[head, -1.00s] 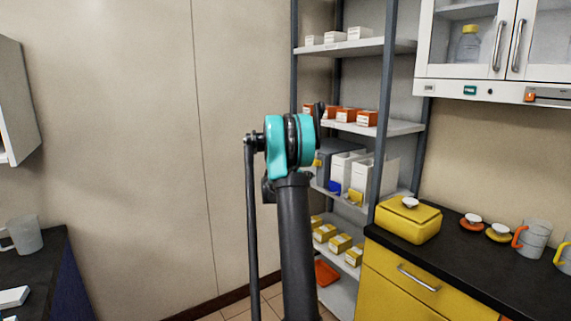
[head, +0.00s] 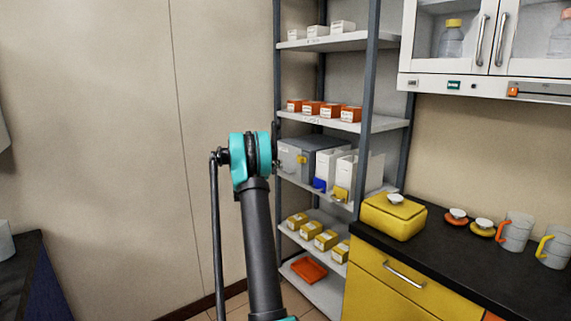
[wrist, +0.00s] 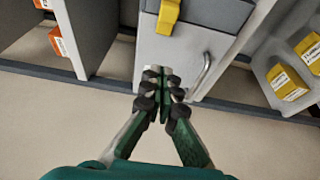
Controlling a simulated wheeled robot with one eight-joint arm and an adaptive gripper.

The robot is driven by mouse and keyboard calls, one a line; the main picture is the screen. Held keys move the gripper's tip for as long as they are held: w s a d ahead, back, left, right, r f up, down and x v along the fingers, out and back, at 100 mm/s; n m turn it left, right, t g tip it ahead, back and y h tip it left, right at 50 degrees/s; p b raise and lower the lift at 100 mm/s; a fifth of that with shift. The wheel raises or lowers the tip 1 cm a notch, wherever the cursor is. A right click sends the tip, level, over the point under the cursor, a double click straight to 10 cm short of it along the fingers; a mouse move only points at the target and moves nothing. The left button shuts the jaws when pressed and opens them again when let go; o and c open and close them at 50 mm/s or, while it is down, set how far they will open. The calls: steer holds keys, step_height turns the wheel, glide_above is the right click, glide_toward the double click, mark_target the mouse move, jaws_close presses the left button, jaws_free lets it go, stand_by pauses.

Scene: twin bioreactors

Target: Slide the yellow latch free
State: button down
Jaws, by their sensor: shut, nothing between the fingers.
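The yellow latch (wrist: 168,14) shows at the top of the wrist view, on the pale front of a grey box (wrist: 181,58). A curved metal handle (wrist: 202,72) is on the same front, to the right of the latch. My gripper (wrist: 157,74) is shut and empty, its tips below the latch in the picture and apart from it. In the head view the latch (head: 302,160) is a small yellow piece on the grey box (head: 289,152) on the middle shelf. There my gripper is hidden behind my arm.
A shelf rack (head: 369,120) holds orange boxes (head: 313,107) above and yellow boxes (head: 310,230) below. White bins (head: 328,166) stand right of the grey box. A dark counter (head: 440,240) with a yellow container (head: 393,217) is at right. The wall at left is bare.

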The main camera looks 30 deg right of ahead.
mark_target(301, 161)
steer(key=d, duration=0.9)
steer(key=shift+s, duration=0.15)
steer(key=shift+s+d, duration=0.1)
steer(key=shift+s, duration=1.9)
